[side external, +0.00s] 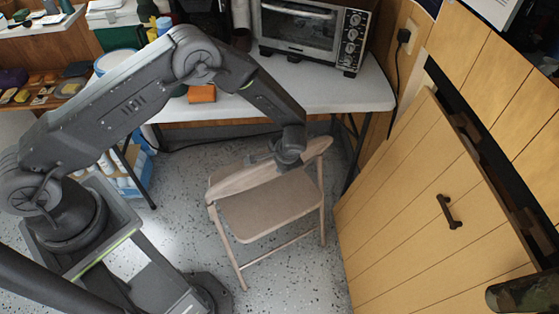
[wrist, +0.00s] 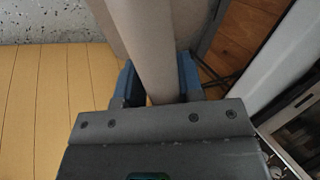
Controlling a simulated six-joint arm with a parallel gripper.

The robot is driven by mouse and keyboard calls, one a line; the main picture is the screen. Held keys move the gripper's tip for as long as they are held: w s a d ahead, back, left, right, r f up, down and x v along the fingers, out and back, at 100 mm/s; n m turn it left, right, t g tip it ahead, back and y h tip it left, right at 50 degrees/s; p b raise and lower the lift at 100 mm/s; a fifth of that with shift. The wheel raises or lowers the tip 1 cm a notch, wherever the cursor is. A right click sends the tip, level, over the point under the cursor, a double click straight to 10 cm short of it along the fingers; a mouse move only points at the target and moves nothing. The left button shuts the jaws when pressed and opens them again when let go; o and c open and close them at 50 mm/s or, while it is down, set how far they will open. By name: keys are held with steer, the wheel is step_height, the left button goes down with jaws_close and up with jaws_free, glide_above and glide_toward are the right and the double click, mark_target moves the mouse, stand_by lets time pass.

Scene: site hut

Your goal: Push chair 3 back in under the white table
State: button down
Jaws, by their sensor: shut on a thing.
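A tan folding chair (side external: 268,212) stands upright on the floor in front of the white table (side external: 355,95), apart from the cabinet on the right. No number shows on it. The table's white edge (wrist: 262,70) also shows there. The lower rear of the chair is partly hidden.
A toaster oven (side external: 310,35) and an orange block (side external: 202,93) stand on the table. A wooden cabinet door (side external: 420,205) is close on the right. Blue-and-white packs (side external: 125,175) lie at the left under the table. Speckled floor (side external: 300,285) is clear in front.

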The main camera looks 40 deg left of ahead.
mark_target(264, 162)
steer(key=shift+w+r, duration=0.25)
steer(key=shift+r, duration=0.05)
steer(key=shift+s+a+r+m+t, duration=0.1)
steer(key=shift+s+a+m+t, duration=0.05)
steer(key=shift+s+m, duration=0.2)
steer(key=shift+s+a+r+m+t, duration=0.1)
steer(key=shift+s+m+t, duration=0.05)
steer(key=shift+s+m, duration=0.15)
steer(key=shift+s+a, duration=0.1)
steer(key=shift+s, duration=0.05)
steer(key=shift+s+a+r+m+t, duration=0.1)
steer(key=shift+s+a+m+t, duration=0.2)
steer(key=shift+s+m, duration=0.3)
steer(key=shift+s+a+r+m+h, duration=0.15)
steer(key=shift+s+a+m+h, duration=0.15)
steer(key=shift+s+a+m, duration=0.3)
steer(key=shift+s, duration=0.15)
steer(key=shift+s+a+r+m+t, duration=0.1)
steer(key=shift+s+a+m+t, duration=0.35)
steer(key=shift+m, duration=0.2)
